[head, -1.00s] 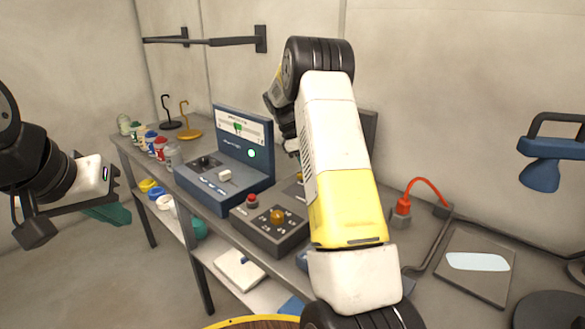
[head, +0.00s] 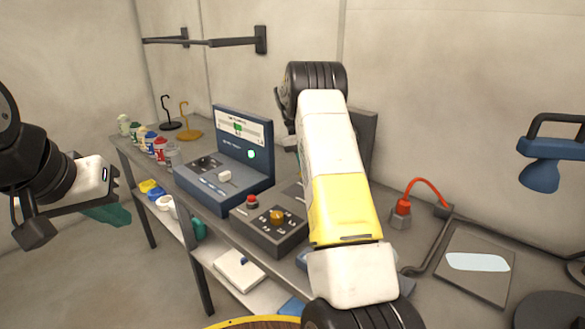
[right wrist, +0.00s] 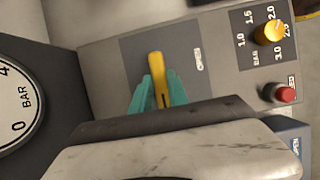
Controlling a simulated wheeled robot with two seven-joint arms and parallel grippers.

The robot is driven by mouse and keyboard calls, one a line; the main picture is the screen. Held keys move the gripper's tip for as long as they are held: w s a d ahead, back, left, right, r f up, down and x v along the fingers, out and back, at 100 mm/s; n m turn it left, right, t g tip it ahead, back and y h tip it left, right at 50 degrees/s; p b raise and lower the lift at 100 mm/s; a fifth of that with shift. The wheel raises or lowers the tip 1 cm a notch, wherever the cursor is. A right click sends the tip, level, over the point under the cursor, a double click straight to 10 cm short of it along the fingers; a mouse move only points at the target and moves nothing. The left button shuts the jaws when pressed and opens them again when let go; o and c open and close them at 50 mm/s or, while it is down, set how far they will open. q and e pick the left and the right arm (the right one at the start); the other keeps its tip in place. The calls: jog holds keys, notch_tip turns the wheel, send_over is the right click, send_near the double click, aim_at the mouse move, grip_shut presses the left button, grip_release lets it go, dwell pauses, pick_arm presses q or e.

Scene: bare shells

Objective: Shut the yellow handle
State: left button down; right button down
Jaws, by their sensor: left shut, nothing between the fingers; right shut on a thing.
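The yellow handle (right wrist: 156,72) shows in the right wrist view, a short lever on a grey panel plate (right wrist: 211,85). My right gripper (right wrist: 159,92) has its teal fingers on both sides of the handle and is shut on it. The handle's lower end is hidden behind the fingers and my wrist. In the head view my right arm hides the handle and its own fingers. My left gripper (head: 107,213) is shut and empty at the left, in front of the bench and away from the handle.
A yellow knob (right wrist: 268,32), a red button (right wrist: 284,94) and a pressure gauge (right wrist: 16,98) lie near the handle. In the head view, a grey control box (head: 268,238) and a blue console (head: 245,145) stand left of my right arm. A red plug (head: 402,208) stands right.

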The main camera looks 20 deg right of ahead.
dwell(0.3)
jog(key=c, duration=1.3)
grip_release()
jog(key=v, duration=0.7)
jog(key=shift+f, duration=0.1)
jog(key=shift+w+a+r, duration=0.1)
jog(key=shift+r, duration=0.35)
jog(key=shift+r, duration=0.1)
